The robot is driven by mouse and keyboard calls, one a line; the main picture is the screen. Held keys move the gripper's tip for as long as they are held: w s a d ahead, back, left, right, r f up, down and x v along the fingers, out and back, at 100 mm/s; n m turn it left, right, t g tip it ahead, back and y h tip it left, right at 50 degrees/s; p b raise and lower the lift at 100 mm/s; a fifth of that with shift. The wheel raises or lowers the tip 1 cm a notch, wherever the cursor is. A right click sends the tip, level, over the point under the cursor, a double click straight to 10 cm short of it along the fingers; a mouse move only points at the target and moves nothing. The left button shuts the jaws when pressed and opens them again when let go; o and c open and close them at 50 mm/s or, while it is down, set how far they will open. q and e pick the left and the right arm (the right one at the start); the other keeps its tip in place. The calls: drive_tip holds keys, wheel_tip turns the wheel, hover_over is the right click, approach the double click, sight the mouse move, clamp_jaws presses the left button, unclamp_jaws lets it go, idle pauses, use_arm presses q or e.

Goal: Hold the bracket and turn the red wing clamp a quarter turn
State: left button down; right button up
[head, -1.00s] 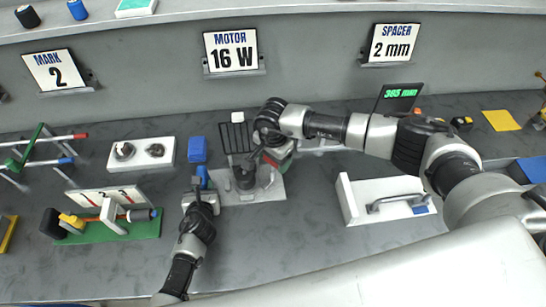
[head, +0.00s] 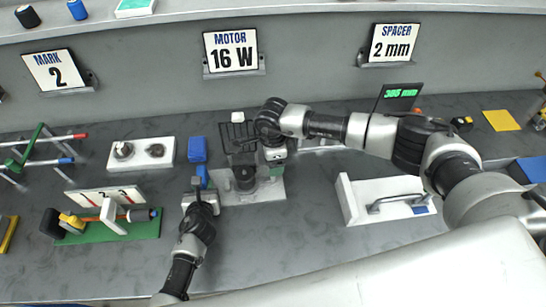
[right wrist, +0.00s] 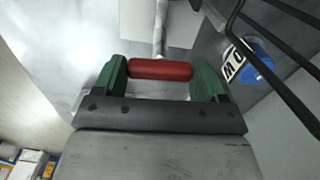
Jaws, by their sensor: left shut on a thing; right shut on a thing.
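The red wing clamp (right wrist: 160,69) shows in the right wrist view as a red bar between the green fingers of my right gripper (right wrist: 160,78), which is shut on it. In the head view my right gripper (head: 276,154) is over the right part of a light grey base plate (head: 232,197), and it hides the clamp there. A dark round part (head: 244,177) stands on the plate. My left gripper (head: 198,186) is at the plate's left edge, shut on the bracket, whose blue part (head: 203,173) shows just behind the fingers. The grip itself is mostly hidden.
A black wire rack (head: 236,134) stands right behind the plate, and its bars show close by in the right wrist view. A blue block (head: 197,149) is behind left. A white box with a handle (head: 385,200) is to the right. A green-based fixture (head: 120,229) is to the left.

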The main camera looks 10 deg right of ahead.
idle(0.4)
drive_tip(key=o, duration=0.9)
drive_tip(key=shift+o, duration=0.2)
wheel_tip(320, 180, up, 12)
use_arm(q)
drive_tip(key=c, duration=0.8)
unclamp_jaws()
drive_tip(key=shift+s, duration=0.15)
